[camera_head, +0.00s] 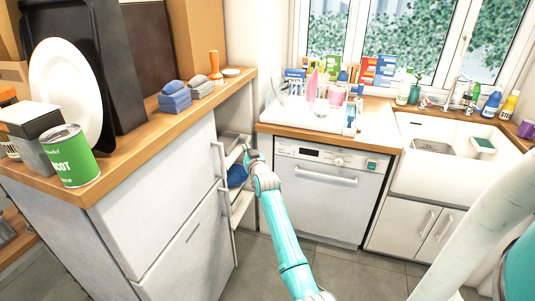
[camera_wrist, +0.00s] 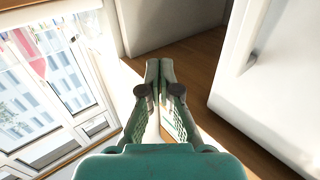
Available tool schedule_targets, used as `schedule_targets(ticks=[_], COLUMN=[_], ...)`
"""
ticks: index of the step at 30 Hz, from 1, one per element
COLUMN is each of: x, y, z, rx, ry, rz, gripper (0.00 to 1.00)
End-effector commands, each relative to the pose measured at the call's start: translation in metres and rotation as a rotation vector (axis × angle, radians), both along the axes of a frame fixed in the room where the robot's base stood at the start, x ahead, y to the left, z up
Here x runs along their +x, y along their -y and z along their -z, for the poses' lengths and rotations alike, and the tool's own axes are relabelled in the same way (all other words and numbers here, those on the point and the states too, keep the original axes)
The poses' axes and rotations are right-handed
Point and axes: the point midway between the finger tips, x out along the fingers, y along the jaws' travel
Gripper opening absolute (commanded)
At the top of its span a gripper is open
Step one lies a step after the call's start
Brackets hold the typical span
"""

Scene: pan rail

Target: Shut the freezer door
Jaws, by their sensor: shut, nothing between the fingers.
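White door fronts run under the left worktop in the head view. The upper front (camera_head: 165,190) and the lower front (camera_head: 195,248) have upright handles near their right edges. Beyond these edges, an open compartment (camera_head: 234,143) shows pale shelves or drawers and a blue item (camera_head: 237,175). I cannot tell for certain which front is the freezer door. My gripper (camera_head: 251,153) is shut and empty, in front of the open compartment and right of the upper handle (camera_head: 219,160). In the wrist view, my gripper (camera_wrist: 158,68) has its fingertips together, with a white panel (camera_wrist: 285,80) to their right.
A dishwasher (camera_head: 325,195) and a white sink (camera_head: 445,155) stand to the right. The left worktop (camera_head: 150,138) holds a green can (camera_head: 70,157), a white plate (camera_head: 66,85) and folded blue cloths (camera_head: 174,99). Tiled floor (camera_head: 345,268) is clear before the dishwasher.

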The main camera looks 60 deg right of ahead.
Motion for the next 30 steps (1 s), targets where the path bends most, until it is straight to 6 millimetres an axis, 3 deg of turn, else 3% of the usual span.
schedule_targets(ticks=[9, 15, 30], x=[-0.050, -0.069, -0.072], y=[0.016, 0.021, 0.022], z=[0.000, 0.000, -0.001], rx=[0.001, -0.001, -0.001], ry=[0.001, 0.001, 0.001], rz=[0.003, 0.003, 0.001], gripper=[0.00, 0.00, 0.00])
